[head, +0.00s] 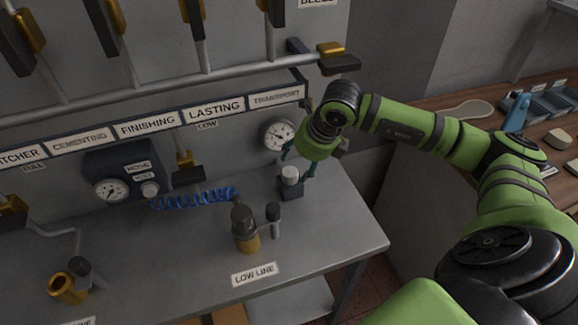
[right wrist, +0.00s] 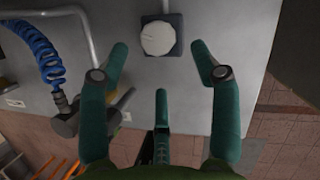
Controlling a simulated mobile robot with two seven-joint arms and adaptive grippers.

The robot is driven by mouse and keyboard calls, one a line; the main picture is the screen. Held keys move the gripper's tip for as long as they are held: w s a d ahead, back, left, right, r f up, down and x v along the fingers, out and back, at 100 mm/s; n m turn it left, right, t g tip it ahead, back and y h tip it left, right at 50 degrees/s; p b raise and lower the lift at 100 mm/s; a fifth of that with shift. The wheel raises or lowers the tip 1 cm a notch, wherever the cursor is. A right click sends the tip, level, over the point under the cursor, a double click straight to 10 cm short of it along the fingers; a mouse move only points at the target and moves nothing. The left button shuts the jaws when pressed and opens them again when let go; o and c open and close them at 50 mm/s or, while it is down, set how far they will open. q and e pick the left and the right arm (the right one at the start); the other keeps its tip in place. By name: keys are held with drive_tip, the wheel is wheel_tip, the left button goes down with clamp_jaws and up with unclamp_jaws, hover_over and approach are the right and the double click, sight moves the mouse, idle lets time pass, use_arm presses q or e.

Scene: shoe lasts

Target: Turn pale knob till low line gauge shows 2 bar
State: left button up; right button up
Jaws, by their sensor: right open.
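A pale round knob (head: 290,175) sits on a small dark block (head: 291,190) on the grey bench. It shows at the top middle of the right wrist view (right wrist: 158,38). A round white-faced gauge (head: 278,134) is on the wall panel just above it; its reading is too small to tell. My right gripper (head: 298,164) is open, with green fingers spread above and beside the knob. In the right wrist view the gripper (right wrist: 159,50) shows its fingers apart, with the knob between and beyond the tips. Contact is not visible. My left gripper is not in view.
A LOW LINE plate (head: 254,274) lies at the bench's front, below a brass-and-dark fitting (head: 245,230). A blue coiled hose (head: 195,199) runs left to a second gauge (head: 110,190) with another pale knob (head: 149,189). A wooden table (head: 470,100) stands at right.

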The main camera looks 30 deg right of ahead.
sight(291, 172)
drive_tip(key=p+x, duration=0.1)
drive_tip(key=x, duration=0.2)
drive_tip(key=shift+w+a, duration=0.15)
drive_tip(key=x, duration=0.2)
drive_tip(key=shift+w+f+p, duration=0.2)
drive_tip(key=shift+p, duration=0.1)
drive_tip(key=shift+f, duration=0.15)
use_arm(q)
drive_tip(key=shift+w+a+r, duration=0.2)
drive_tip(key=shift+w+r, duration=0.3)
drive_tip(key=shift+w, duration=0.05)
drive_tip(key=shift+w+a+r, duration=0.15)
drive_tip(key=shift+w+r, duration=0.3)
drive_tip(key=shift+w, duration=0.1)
use_arm(e)
drive_tip(key=c, duration=1.1)
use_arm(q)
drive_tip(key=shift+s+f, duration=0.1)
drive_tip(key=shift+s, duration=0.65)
